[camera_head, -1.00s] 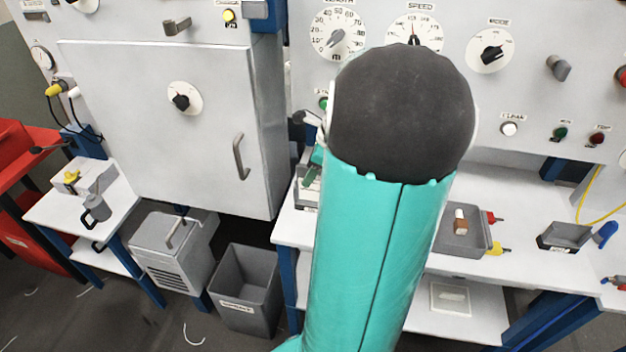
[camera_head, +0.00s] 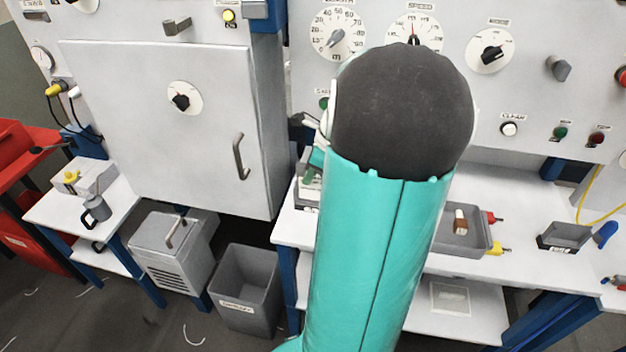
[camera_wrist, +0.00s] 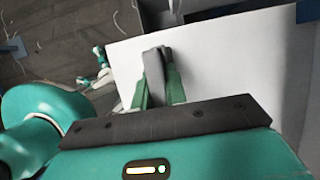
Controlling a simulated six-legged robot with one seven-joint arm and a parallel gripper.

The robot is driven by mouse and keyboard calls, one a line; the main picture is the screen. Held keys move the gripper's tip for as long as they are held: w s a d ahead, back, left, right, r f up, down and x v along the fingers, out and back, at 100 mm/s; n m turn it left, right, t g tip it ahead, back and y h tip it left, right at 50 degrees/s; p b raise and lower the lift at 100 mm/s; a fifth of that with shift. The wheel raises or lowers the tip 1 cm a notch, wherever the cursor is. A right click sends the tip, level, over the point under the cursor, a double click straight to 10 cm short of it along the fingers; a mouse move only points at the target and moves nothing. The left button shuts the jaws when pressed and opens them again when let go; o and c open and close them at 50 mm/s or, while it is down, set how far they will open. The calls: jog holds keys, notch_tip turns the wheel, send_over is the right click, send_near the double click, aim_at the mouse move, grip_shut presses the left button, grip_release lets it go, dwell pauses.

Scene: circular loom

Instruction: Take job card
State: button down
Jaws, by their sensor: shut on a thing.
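In the wrist view, my gripper (camera_wrist: 157,88) shows two green fingers closed on a narrow grey piece (camera_wrist: 153,64). I cannot tell whether this piece is the job card. A broad white surface (camera_wrist: 225,60) lies behind the fingers. In the head view, my own dark and teal arm covers the middle and hides the gripper's fingertips. No job card can be made out clearly in the head view. A pale flat rectangle (camera_head: 450,299) lies on the lower shelf, but I cannot tell what it is.
A grey cabinet door (camera_head: 130,120) with a handle stands left; a dial panel (camera_head: 540,90) is behind. The white bench (camera_head: 490,268) bears a grey tray (camera_head: 485,240) and a small grey bin (camera_head: 565,237). A grey waste bin (camera_head: 248,290) stands on the floor.

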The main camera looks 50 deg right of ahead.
jog(key=shift+r, duration=0.5)
jog(key=shift+r, duration=3.15)
